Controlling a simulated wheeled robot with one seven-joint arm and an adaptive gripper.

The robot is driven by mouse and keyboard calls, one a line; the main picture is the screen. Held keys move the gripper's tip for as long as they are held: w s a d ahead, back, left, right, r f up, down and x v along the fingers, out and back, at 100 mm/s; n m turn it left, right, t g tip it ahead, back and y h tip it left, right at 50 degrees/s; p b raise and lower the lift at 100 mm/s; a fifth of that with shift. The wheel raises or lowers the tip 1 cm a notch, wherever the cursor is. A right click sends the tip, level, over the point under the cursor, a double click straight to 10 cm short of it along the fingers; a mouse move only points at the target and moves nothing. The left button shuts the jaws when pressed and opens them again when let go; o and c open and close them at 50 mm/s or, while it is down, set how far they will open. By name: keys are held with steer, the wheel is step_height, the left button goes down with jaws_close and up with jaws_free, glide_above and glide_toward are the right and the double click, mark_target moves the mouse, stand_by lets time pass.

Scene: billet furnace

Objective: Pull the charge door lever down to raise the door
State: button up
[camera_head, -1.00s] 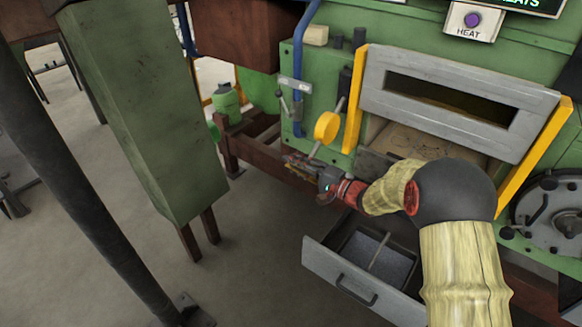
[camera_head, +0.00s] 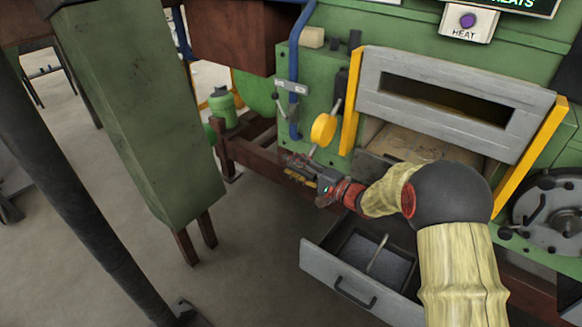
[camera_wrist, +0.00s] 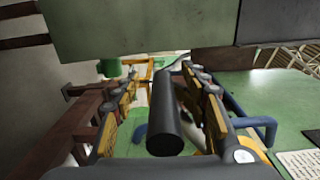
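The charge door lever (camera_head: 337,104) is a pale rod with a yellow round weight (camera_head: 324,129) on the green furnace's left side. It leans down toward the left. The grey slotted charge door (camera_head: 450,92) stands between yellow guides, with an open gap below showing the hearth. My gripper (camera_head: 287,167) is at the lever's lower end. In the wrist view my gripper (camera_wrist: 170,100) is open, with a black cylindrical grip (camera_wrist: 166,125) between its fingers. The grip lies nearer the right finger, with clear space toward the left finger. Contact with the right finger cannot be told.
A grey drawer (camera_head: 335,273) stands open below my arm. A green post (camera_head: 145,130) and a dark pole (camera_head: 75,190) stand at the left. A green bottle (camera_head: 223,108) stands on the brown frame. A blue pipe (camera_head: 292,70) runs beside the lever. Floor is clear between post and drawer.

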steer(key=shift+d+f, duration=0.15)
steer(key=shift+f, duration=0.05)
steer(key=v, duration=1.2)
steer(key=shift+r, duration=0.2)
